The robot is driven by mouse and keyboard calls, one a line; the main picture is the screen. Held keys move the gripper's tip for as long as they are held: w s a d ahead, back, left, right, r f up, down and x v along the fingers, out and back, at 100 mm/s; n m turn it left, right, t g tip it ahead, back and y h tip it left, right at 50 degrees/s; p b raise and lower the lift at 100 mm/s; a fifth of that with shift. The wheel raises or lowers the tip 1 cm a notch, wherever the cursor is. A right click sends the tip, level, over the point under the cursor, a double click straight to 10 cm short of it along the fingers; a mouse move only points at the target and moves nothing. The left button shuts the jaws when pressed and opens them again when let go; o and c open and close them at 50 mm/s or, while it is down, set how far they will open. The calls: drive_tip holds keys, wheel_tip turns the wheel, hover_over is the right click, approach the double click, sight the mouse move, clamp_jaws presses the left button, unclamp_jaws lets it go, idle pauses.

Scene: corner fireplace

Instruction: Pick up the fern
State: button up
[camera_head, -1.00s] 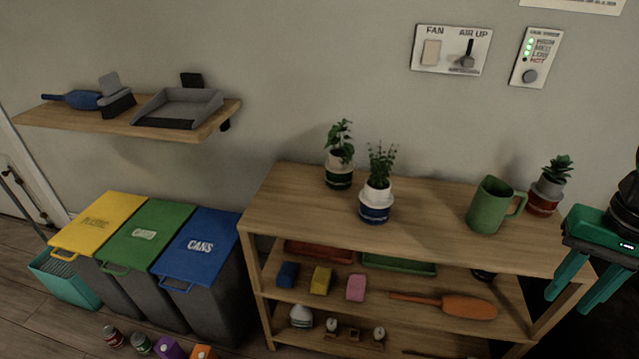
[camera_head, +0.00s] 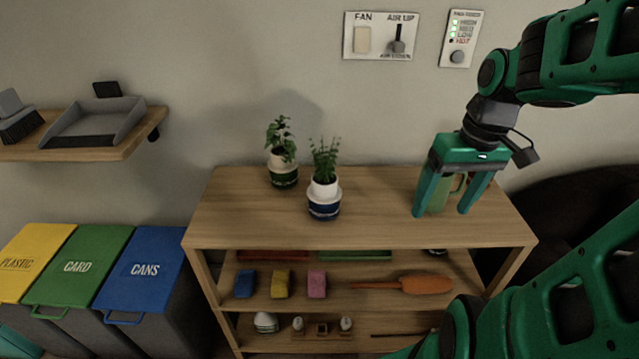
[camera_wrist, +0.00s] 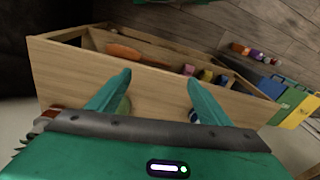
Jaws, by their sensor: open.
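The plant with fine, feathery leaves, which looks most like the fern (camera_head: 324,160), stands upright in a white pot with a blue-banded base near the middle of the shelf top. A broader-leaved plant (camera_head: 281,150) in a green-banded pot stands behind it to the left. My gripper (camera_head: 441,211) is open and empty, pointing down at the shelf's right end, well right of the fern. In the wrist view, a small part of a blue and white pot (camera_wrist: 192,115) shows beside the right finger.
A green mug (camera_head: 440,192) stands behind my gripper, partly hidden by its fingers. In the wrist view a red pot (camera_wrist: 46,118) shows at the left edge. The shelf top (camera_head: 385,215) is clear between fern and mug. Bins (camera_head: 150,265) stand left.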

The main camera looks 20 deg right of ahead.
drive_tip(key=w+a+r+n+t+y, duration=0.1)
drive_tip(key=w+a+n, duration=0.25)
drive_tip(key=w, duration=0.35)
drive_tip(key=w+a+r+n+y, duration=0.1)
drive_tip(key=w+a+n, duration=0.1)
drive_tip(key=w+n, duration=0.4)
drive_tip(key=n+t+y, duration=0.1)
drive_tip(key=n+y, duration=0.1)
drive_tip(key=n, duration=0.2)
approach(330, 179)
drive_tip(key=shift+w+x, duration=0.2)
drive_tip(key=shift+x, duration=1.3)
drive_tip(key=shift+w+x, duration=0.25)
drive_tip(key=shift+x, duration=1.25)
drive_tip(key=shift+w+x, duration=0.2)
drive_tip(key=shift+x, duration=1.35)
drive_tip(key=shift+r, duration=0.25)
drive_tip(key=c, duration=1.5)
drive_tip(key=shift+c, duration=0.7)
drive_tip(key=shift+r, duration=0.15)
